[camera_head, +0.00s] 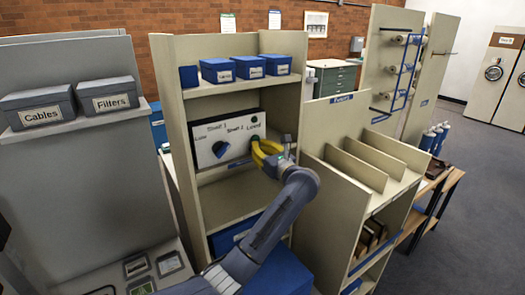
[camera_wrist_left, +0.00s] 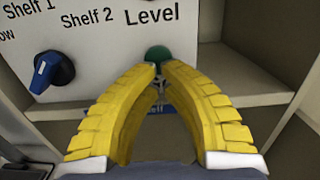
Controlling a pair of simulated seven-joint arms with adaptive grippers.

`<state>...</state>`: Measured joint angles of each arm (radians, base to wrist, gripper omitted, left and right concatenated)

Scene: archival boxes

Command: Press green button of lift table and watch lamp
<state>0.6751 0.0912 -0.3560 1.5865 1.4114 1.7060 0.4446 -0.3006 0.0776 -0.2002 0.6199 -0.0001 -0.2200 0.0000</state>
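A white control panel (camera_head: 206,157) with the labels "Shelf 1", "Shelf 2" and "Level" stands in the middle shelf unit. A green button (camera_wrist_left: 158,53) sits under "Level" in the left wrist view. My left gripper (camera_wrist_left: 158,67) has yellow fingers with tips brought together right at the button's lower edge. They overlap it in the picture, and I cannot tell whether they touch or press it. In the head view the left gripper (camera_head: 256,143) reaches the panel's right side and hides much of the button. No lit lamp is clearly visible. My right gripper is out of view.
A blue knob (camera_wrist_left: 51,72) is on the panel left of the button; it also shows in the head view (camera_head: 220,149). Small blue boxes (camera_head: 217,70) stand on the shelf above. Grey boxes (camera_head: 39,107) stand at left. A divided rack (camera_head: 352,165) stands close right of my arm.

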